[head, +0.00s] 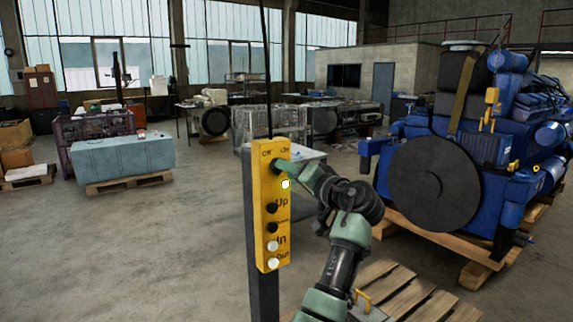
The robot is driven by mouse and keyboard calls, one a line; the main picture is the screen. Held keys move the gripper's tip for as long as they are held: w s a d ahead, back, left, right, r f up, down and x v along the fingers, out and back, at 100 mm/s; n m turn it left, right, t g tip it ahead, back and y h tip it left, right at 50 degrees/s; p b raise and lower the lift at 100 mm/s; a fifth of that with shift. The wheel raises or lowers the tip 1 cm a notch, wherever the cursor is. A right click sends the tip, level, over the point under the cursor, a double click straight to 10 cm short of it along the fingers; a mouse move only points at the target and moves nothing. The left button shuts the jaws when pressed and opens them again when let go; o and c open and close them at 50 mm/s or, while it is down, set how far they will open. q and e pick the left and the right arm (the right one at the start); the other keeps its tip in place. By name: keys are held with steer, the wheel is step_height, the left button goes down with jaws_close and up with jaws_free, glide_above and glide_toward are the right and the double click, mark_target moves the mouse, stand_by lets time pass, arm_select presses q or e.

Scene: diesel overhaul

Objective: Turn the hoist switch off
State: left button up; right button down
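A yellow hoist control box (268,215) stands upright on a dark post in the middle of the head view. Its top carries "Off" and "On" marks, with a dark switch (274,167) just below them. A pale, bright round spot (285,184) shows at the box's right edge. My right gripper is not in view.
Several buttons marked Up, In and Out sit lower on the box. A blue diesel engine (510,175) with a big dark disc stands on pallets at right.

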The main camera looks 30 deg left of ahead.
arm_select(q)
steer(key=shift+x, duration=0.85)
jaws_close()
